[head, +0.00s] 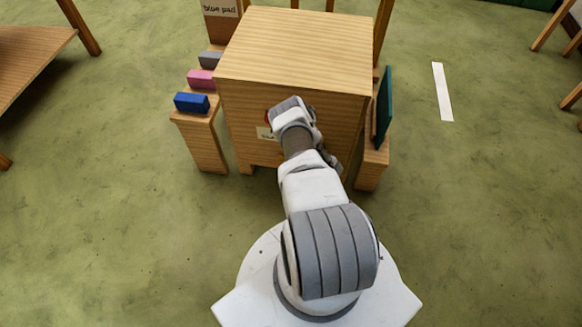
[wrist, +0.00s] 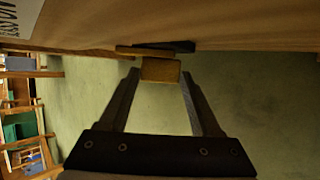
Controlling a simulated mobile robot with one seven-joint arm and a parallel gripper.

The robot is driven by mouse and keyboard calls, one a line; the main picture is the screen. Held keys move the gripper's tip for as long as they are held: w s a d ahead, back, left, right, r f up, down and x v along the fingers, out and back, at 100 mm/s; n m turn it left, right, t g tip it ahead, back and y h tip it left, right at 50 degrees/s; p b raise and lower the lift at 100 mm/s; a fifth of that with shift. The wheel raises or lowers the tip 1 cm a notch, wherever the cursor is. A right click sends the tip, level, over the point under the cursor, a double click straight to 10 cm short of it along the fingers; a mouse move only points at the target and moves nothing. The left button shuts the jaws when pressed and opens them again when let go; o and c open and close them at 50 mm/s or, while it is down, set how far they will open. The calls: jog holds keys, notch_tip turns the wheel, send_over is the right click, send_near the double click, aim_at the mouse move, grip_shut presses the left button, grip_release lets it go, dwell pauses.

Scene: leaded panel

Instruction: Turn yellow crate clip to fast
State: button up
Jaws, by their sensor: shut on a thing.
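My gripper (wrist: 160,77) has its two dark fingers on either side of a small yellow-brown block, which I take to be the yellow crate clip (wrist: 161,70). The jaws are shut on it. The clip sits against a dark strip (wrist: 155,48) on the wooden face along the top of the wrist view. I cannot read a fast mark or tell the clip's turn position. In the head view my arm reaches to the front of the wooden crate (head: 290,50) and hides the clip and the fingertips.
Blue (head: 191,103), pink (head: 201,78) and grey (head: 211,59) blocks sit on a wooden stand left of the crate. A dark green panel (head: 384,105) stands upright at its right. A partly hidden label (head: 265,133) is on the crate's front.

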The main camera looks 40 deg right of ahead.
jog(key=shift+s+d+f+m+t+y, duration=0.1)
jog(key=shift+f+m+t+y, duration=0.1)
jog(key=shift+t+y, duration=0.35)
jog(key=shift+s+d+f+m+t+y, duration=0.15)
jog(key=shift+t+y, duration=0.2)
jog(key=shift+t, duration=0.4)
jog(key=shift+w, duration=0.1)
jog(key=o, duration=1.4)
jog(key=p+v, duration=0.3)
jog(key=v, duration=0.5)
jog(key=p+v, duration=0.2)
jog(key=v, duration=0.7)
jog(key=shift+s+f+p, duration=0.15)
jog(key=shift+s+p, duration=0.15)
jog(key=shift+p, duration=0.1)
